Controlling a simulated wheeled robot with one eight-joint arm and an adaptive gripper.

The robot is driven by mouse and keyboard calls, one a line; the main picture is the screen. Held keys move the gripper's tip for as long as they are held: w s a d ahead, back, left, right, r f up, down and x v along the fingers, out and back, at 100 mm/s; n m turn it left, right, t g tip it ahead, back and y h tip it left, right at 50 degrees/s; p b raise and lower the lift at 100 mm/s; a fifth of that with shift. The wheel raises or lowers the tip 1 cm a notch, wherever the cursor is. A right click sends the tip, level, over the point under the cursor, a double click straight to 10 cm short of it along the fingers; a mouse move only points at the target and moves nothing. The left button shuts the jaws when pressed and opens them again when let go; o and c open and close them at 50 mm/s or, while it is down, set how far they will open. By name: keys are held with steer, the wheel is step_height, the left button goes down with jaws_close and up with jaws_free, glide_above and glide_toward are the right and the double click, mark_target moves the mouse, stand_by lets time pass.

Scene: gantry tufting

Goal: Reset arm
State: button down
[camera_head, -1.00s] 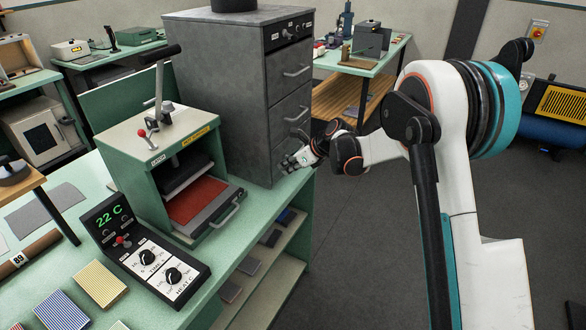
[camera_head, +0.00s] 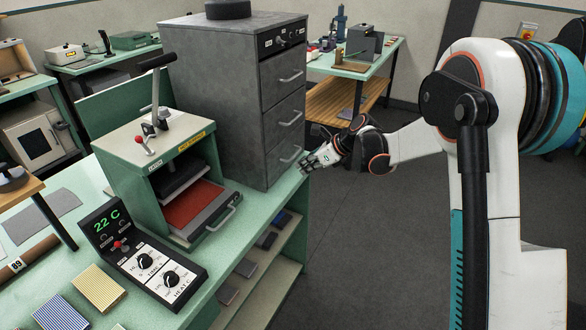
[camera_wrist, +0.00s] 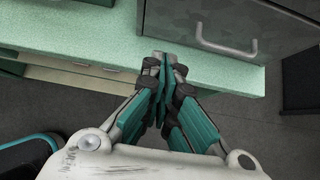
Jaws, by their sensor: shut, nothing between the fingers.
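My gripper (camera_head: 308,164) is at the right edge of the green bench, in front of the lower part of the grey drawer cabinet (camera_head: 225,95). In the wrist view my gripper (camera_wrist: 163,62) is shut, with its teal fingers together and nothing between them. Its tips overlap the bench edge (camera_wrist: 220,72) in that view, below the cabinet's front and drawer handle (camera_wrist: 222,42). I cannot tell whether the tips touch the bench. My arm reaches in from the right of the head view.
A green press (camera_head: 165,145) with a red plate (camera_head: 192,203) stands left of the cabinet. A control box (camera_head: 150,262) reading 22 C sits in front. Striped blocks (camera_head: 98,288) lie at lower left. Shelves under the bench hold flat pieces. The floor (camera_head: 370,240) on the right is clear.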

steer(key=s+d+r+n+t+h, duration=0.15)
steer(key=s+d+r+n, duration=0.25)
steer(key=s+r+n, duration=0.45)
steer(key=s+d+r+n+h, duration=0.35)
steer(key=s+r, duration=0.25)
steer(key=s, duration=0.6)
steer(key=s+d+n+h, duration=0.1)
steer(key=s+d+n, duration=0.1)
steer(key=s+n, duration=0.2)
steer(key=s+d+f+n+h, duration=0.1)
steer(key=s+n, duration=0.3)
steer(key=s, duration=0.5)
steer(key=s+d+f+n+t, duration=0.1)
steer(key=s+d+n, duration=0.3)
steer(key=s, duration=0.2)
steer(key=shift+s+f+h, duration=0.15)
steer(key=shift+s+h, duration=0.25)
